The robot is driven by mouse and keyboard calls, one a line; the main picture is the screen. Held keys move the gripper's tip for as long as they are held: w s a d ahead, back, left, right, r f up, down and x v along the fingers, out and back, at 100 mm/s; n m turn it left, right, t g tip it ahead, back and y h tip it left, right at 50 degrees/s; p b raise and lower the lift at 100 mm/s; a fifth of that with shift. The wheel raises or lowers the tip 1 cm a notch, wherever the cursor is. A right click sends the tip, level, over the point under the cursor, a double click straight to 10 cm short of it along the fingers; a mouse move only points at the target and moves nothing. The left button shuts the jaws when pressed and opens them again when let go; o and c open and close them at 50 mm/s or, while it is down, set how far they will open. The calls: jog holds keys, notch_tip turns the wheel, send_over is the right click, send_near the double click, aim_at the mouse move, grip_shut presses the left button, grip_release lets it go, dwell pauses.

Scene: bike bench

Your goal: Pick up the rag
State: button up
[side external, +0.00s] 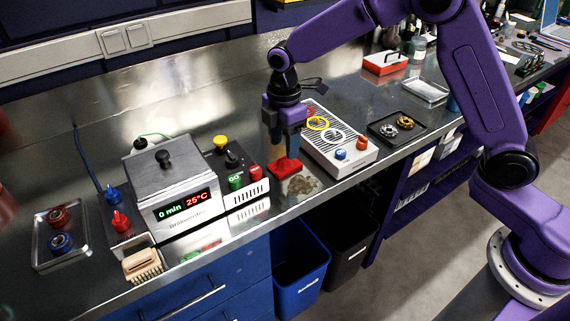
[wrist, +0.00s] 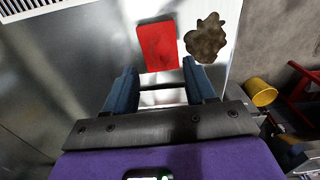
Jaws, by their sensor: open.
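The rag (side external: 284,168) is a flat red rectangle lying on the steel bench, in front of my gripper and beside a brown stain. In the wrist view the rag (wrist: 158,46) lies just beyond the fingertips, roughly ahead of the gap between them. My gripper (side external: 285,150) points down over the rag's area in the side view and partly covers it. In the wrist view my gripper (wrist: 159,78) has its two blue fingers apart with nothing between them. I cannot tell exactly how high the fingertips are above the rag.
A brown stain (wrist: 207,38) lies right of the rag. A heated bath with a digital display (side external: 172,195) and a button box (side external: 238,172) stand left of it. A ridged plate unit (side external: 332,140) stands close on the right. The bench's front edge is near, with a blue bin (side external: 300,262) below.

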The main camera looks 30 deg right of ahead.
aim_at(285, 163)
notch_tip(285, 163, down, 4)
jog(key=shift+d, duration=0.15)
grip_shut()
jog(key=shift+r, duration=0.15)
